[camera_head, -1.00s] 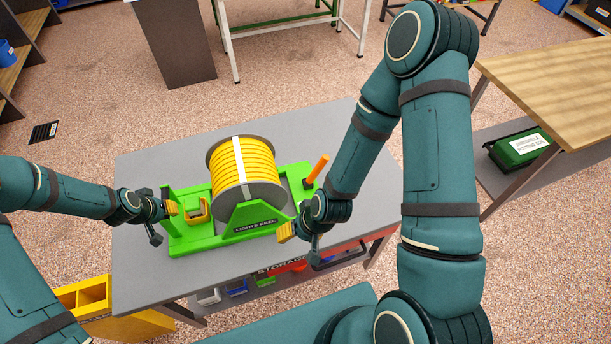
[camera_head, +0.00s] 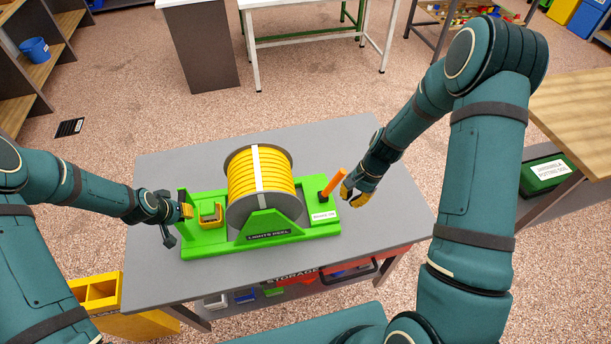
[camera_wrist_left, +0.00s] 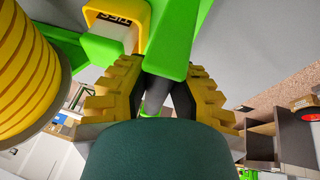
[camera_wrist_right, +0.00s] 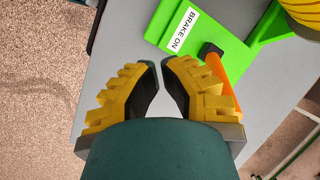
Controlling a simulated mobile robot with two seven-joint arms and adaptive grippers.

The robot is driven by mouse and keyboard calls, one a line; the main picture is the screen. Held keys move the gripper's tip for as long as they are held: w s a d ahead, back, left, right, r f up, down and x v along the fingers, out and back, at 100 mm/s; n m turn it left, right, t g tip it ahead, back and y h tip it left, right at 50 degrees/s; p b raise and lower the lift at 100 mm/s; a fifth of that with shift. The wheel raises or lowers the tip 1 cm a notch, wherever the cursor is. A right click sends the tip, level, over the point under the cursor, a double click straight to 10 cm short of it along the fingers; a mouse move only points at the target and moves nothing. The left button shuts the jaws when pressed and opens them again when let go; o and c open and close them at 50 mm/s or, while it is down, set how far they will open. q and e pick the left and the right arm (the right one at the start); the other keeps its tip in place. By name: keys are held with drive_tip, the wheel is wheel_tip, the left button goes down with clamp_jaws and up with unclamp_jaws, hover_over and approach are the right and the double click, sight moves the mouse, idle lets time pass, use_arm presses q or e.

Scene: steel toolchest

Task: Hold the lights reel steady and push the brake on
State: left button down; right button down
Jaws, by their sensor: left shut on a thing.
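The lights reel is a drum of yellow cable (camera_head: 260,178) with grey flanges in a green stand (camera_head: 218,237) on the table. An orange brake lever (camera_head: 334,182) tilts up to the right from a black base at the stand's right end, beside a "BRAKE ON" label (camera_head: 324,215). My left gripper (camera_head: 187,211) is shut on the green upright at the stand's left end; the left wrist view shows this post (camera_wrist_left: 170,45) between the fingers. My right gripper (camera_head: 347,194) is just right of the lever, fingertips nearly together and empty. In the right wrist view one finger partly covers the lever (camera_wrist_right: 222,72).
The grey tabletop (camera_head: 345,140) is clear behind and to the right of the stand. Storage bins (camera_head: 245,296) sit under its front edge. A yellow box (camera_head: 97,292) stands at the left front, and a wooden-topped bench (camera_head: 575,110) at the right.

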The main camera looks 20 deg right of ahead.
sight(332, 185)
use_arm(q)
drive_tip(key=shift+d, duration=0.1)
use_arm(e)
drive_tip(key=w+d+r+m+t+y, duration=0.1)
drive_tip(key=w+d+r+m+y, duration=0.15)
drive_tip(key=d+m, duration=0.3)
drive_tip(key=w+d+r+m+y, duration=0.1)
drive_tip(key=w+d+m, duration=0.2)
drive_tip(key=d+m, duration=0.3)
drive_tip(key=w+a+f+n, duration=0.1)
drive_tip(key=a+f, duration=0.5)
drive_tip(key=a, duration=0.2)
drive_tip(key=shift+w+a, duration=0.25)
drive_tip(key=shift+a, duration=0.1)
drive_tip(key=shift+a+r, duration=0.1)
drive_tip(key=shift+a+r+h, duration=0.1)
drive_tip(key=shift+a+h, duration=0.1)
drive_tip(key=shift+h, duration=0.05)
